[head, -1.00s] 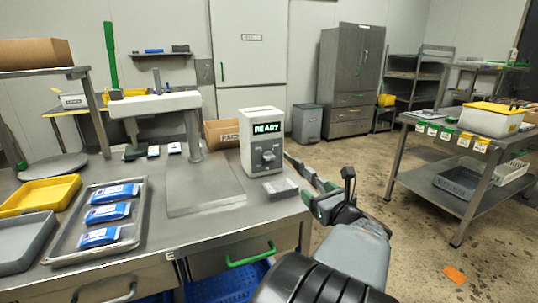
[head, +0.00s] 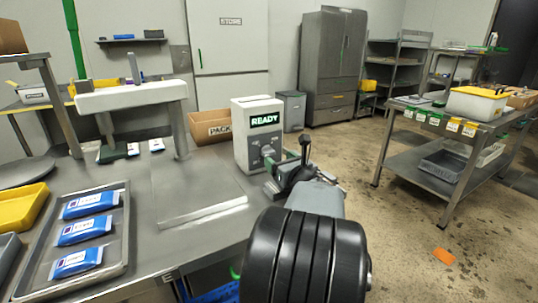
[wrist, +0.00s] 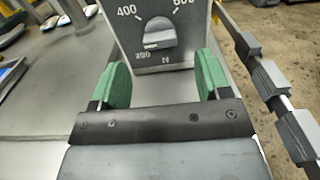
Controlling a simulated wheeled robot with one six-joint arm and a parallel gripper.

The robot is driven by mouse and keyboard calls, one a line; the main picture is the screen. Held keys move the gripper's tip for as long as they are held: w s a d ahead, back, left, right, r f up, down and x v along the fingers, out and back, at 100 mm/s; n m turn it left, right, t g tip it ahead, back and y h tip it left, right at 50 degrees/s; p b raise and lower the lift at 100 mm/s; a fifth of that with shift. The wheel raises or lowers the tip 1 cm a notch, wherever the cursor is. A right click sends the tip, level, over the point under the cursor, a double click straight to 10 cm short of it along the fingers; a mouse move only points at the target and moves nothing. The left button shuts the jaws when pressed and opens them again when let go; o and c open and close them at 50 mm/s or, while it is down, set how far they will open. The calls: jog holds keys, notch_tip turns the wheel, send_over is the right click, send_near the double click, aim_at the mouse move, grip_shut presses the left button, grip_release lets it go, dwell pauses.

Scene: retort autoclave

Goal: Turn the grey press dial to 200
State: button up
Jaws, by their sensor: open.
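The grey press dial (wrist: 158,36) is on the front of the control box (head: 254,110), whose screen reads READY. In the wrist view the numbers 400, 600 and 200 surround it; 200 is at the lower left. A pale mark shows on the dial's lower left edge, near 200, but its exact setting is hard to tell. My gripper (wrist: 161,80) is open, its two green pads apart and in front of the dial, with nothing between them. In the head view my gripper (head: 285,160) is at the box's front right and partly hides the dial (head: 267,152).
The press plate (head: 195,190) lies on the steel table left of the box. A tray (head: 122,255) holds blue packs. A cardboard box (head: 208,127) stands behind. A cart (head: 420,170) stands at the right, with open floor between.

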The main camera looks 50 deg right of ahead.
aim_at(270, 153)
jog(key=shift+x, duration=3.15)
jog(key=shift+c, duration=0.5)
jog(key=c, duration=0.8)
